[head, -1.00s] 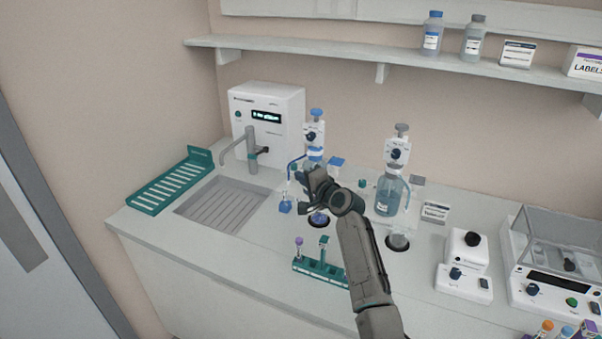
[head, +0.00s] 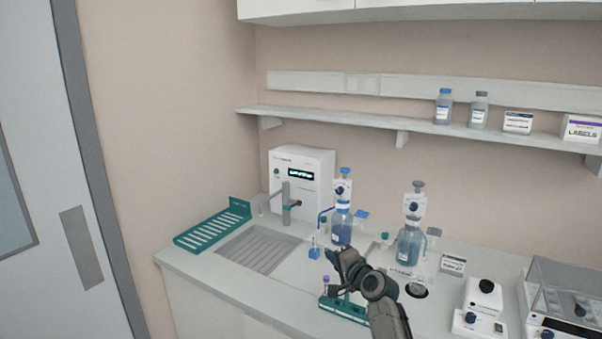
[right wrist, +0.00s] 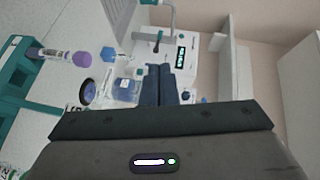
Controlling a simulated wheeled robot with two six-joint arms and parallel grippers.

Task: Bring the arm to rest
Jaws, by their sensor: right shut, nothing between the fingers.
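My right gripper (head: 333,258) is over the bench in the head view, in front of the dispenser bottle with the blue top (head: 341,226). In the right wrist view its two dark fingers (right wrist: 167,84) are together with nothing between them. A teal tube rack (head: 342,309) stands on the bench below and partly behind my right arm. A tube with a purple cap (head: 326,282) stands in it, and the rack also shows at the left of the right wrist view (right wrist: 14,75). My left gripper is not in view.
A sink (head: 258,250), a teal drying rack (head: 212,228) and a white water unit (head: 303,175) are at the left. A second dispenser bottle (head: 409,244), a small white device (head: 482,303) and a clear-covered balance (head: 560,290) are at the right. A shelf (head: 360,129) runs above.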

